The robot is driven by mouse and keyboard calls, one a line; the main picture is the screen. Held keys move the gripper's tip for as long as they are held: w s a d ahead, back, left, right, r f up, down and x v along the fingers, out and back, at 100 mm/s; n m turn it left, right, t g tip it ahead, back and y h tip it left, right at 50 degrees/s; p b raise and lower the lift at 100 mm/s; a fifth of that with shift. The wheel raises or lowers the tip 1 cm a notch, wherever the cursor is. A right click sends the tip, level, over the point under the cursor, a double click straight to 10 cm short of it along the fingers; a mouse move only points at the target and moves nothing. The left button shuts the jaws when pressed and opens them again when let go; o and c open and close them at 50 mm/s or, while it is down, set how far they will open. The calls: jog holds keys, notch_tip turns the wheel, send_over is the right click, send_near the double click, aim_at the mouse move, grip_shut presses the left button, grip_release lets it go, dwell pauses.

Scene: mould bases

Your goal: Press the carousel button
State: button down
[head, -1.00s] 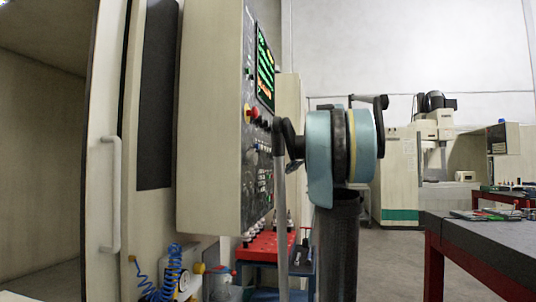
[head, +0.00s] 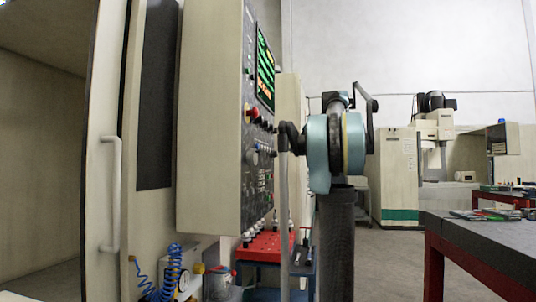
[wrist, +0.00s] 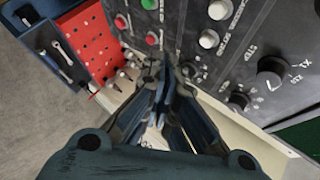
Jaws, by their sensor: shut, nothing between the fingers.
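The machine's control panel (wrist: 258,62) fills the upper right of the wrist view. The lettering beside the white buttons is too small to read surely, so I cannot tell which is the carousel button. My gripper (wrist: 166,80) is shut and empty, its tips near the panel's lower edge; contact cannot be made out. In the head view the panel (head: 262,185) is seen edge-on, and my gripper is not clearly visible.
A red tool rack (head: 268,246) stands on a blue cart below the panel; it also shows in the wrist view (wrist: 92,42). A grey-topped red bench (head: 490,245) stands at right. An open machine door with a handle (head: 112,195) is at left.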

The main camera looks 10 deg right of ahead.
jog(key=w+a, duration=0.2)
jog(key=a, duration=0.6)
jog(key=shift+w, duration=0.25)
dwell(1.4)
jog(key=shift+w+a, duration=0.1)
jog(key=shift+a, duration=0.2)
jog(key=shift+w+a, duration=0.1)
jog(key=shift+a, duration=0.3)
dwell(0.7)
jog(key=shift+d, duration=0.1)
jog(key=shift+s+d, duration=0.25)
jog(key=shift+d, duration=0.55)
jog(key=shift+s+d, duration=0.25)
jog(key=shift+d, duration=0.5)
jog(key=shift+s+d, duration=0.3)
jog(key=shift+d, duration=0.5)
jog(key=shift+s+d, duration=0.25)
jog(key=shift+d, duration=0.5)
dwell(0.9)
